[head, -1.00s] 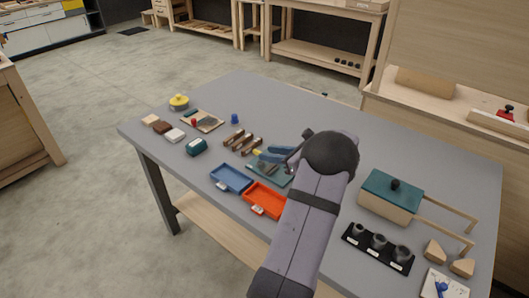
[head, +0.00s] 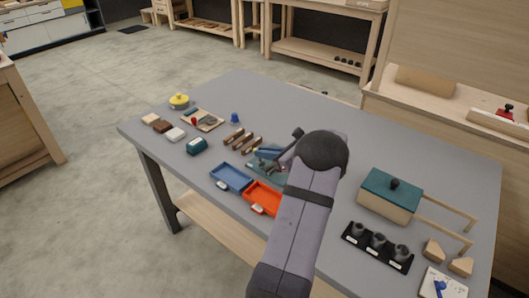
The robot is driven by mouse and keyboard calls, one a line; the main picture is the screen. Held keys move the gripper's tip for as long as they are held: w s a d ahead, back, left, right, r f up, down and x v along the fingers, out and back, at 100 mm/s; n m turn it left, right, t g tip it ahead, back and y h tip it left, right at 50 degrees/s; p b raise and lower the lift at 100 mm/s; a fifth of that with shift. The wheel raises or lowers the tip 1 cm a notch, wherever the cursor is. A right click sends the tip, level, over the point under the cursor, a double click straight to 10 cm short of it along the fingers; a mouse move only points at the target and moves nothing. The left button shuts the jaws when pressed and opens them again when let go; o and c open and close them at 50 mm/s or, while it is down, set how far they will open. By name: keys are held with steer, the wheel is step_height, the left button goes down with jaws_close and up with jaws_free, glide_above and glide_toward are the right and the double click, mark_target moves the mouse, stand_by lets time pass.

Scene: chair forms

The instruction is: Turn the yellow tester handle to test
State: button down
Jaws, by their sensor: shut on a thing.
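The tester is a small dark teal plate (head: 257,170) with grey parts, near the middle of the table, behind the blue and orange trays. My gripper (head: 264,154), with blue-grey fingers, is low over the plate's back part. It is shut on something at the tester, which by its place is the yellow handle. The handle itself is hidden behind the fingers, so its exact angle cannot be told. My wrist and forearm cover the plate's right side. Any test mark is too small to read.
A blue tray (head: 231,178) and an orange tray (head: 263,198) lie just in front. Wooden blocks (head: 242,140) stand close left. A teal-lidded box (head: 391,193) and a black rack (head: 377,247) are on the right.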

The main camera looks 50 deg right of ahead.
steer(key=shift+r, duration=0.1)
steer(key=shift+w+d+n+y+p, duration=0.1)
steer(key=shift+d+n+y+p, duration=0.1)
steer(key=shift+n+y, duration=0.4)
steer(key=shift+d+n+y+p, duration=0.1)
steer(key=shift+n+y+p, duration=0.05)
steer(key=shift+n+y, duration=0.45)
steer(key=shift+n+g+y, duration=0.3)
steer(key=shift+n+y, duration=0.2)
steer(key=shift+y, duration=0.3)
steer(key=shift+d+n+y, duration=0.1)
steer(key=shift+n+y, duration=0.5)
steer(key=shift+y, duration=0.1)
steer(key=c, duration=1.8)
jaws_free()
steer(key=shift+b, duration=0.3)
steer(key=shift+c, duration=0.2)
steer(key=shift+b+v, duration=0.6)
steer(key=shift+v, duration=3.1)
steer(key=shift+r, duration=0.15)
